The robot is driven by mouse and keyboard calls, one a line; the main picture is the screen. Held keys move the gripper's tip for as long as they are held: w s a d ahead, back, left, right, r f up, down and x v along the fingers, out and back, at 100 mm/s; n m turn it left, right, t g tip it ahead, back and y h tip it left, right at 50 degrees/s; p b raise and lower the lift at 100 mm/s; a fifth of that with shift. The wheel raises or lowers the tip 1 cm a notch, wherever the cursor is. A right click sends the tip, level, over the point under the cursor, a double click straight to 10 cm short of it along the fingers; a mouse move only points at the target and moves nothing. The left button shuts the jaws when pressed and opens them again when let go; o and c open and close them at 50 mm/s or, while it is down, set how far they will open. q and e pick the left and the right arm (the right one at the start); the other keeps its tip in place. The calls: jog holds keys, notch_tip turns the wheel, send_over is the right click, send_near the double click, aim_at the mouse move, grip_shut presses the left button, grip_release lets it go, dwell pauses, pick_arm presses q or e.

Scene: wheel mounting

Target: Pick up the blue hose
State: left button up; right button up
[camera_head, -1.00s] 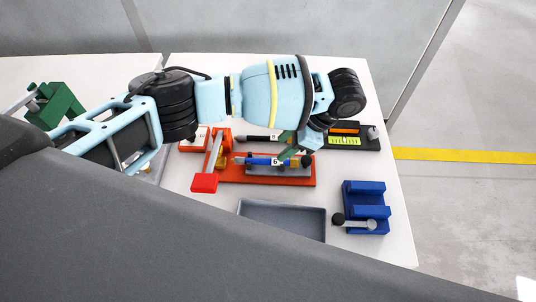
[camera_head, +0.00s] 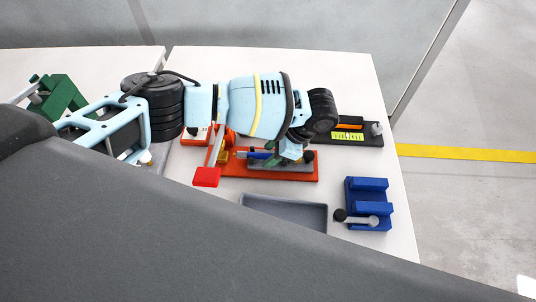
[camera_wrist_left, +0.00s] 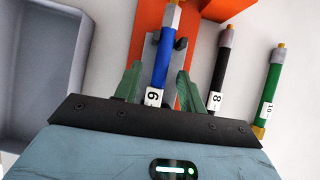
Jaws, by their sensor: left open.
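The blue hose (camera_wrist_left: 161,55) has a white label marked 6 and a silver end with a brass tip. In the left wrist view it lies between the two green fingers of my open left gripper (camera_wrist_left: 159,88), and I cannot tell if they touch it. In the head view, part of the blue hose (camera_head: 258,155) shows over the orange base (camera_head: 305,175), and my left gripper (camera_head: 273,164) is over it, partly hidden by its own wrist. My right gripper is not in view.
A black hose (camera_wrist_left: 218,75) marked 8 and a green hose (camera_wrist_left: 270,88) marked 10 lie right of the blue one in the wrist view. A grey tray (camera_head: 285,213), a blue block fixture (camera_head: 368,200) and a red-handled lever (camera_head: 207,177) are near.

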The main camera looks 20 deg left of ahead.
pick_arm(q)
jog(key=shift+f, duration=0.2)
dwell(0.6)
grip_shut()
